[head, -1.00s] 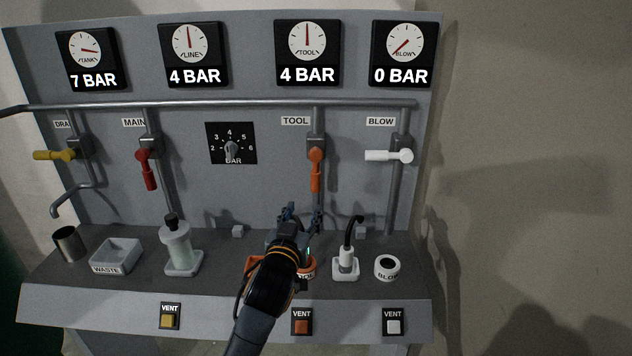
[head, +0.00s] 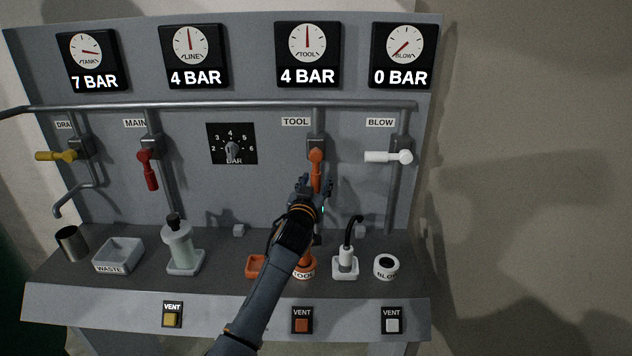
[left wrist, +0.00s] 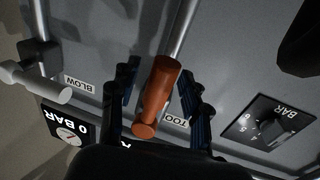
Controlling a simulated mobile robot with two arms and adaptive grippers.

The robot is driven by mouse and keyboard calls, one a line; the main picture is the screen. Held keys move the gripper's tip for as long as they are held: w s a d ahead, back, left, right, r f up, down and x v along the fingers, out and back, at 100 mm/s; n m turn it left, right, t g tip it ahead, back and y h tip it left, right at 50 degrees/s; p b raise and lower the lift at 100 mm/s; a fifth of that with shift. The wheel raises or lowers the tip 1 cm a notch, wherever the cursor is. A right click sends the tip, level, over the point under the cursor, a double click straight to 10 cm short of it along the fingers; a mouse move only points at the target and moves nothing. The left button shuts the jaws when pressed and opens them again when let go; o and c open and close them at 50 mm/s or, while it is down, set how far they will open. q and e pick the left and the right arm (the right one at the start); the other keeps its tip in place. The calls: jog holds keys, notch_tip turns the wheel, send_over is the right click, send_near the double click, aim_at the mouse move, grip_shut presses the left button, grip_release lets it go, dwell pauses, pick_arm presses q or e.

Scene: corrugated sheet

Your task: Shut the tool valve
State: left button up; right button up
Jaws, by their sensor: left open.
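The tool valve's orange handle (head: 316,163) hangs straight down, in line with its pipe, below the TOOL label (head: 296,122). My left gripper (head: 315,185) is at the lower part of this handle in the head view. In the left wrist view the orange handle (left wrist: 157,95) lies between the two open fingers of my left gripper (left wrist: 158,100), with visible gaps on both sides. The TOOL gauge (head: 308,40) reads 4 BAR. My right gripper is not in view.
The white blow valve handle (head: 388,156) is to the right, and the BAR dial (head: 231,148) to the left. The red main valve handle (head: 150,168) is further left. On the shelf below stand an orange tray (head: 257,266) and a white nozzle holder (head: 346,264).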

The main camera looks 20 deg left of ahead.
pick_arm(q)
jog(key=shift+w, duration=0.1)
grip_shut()
jog(key=shift+w, duration=0.15)
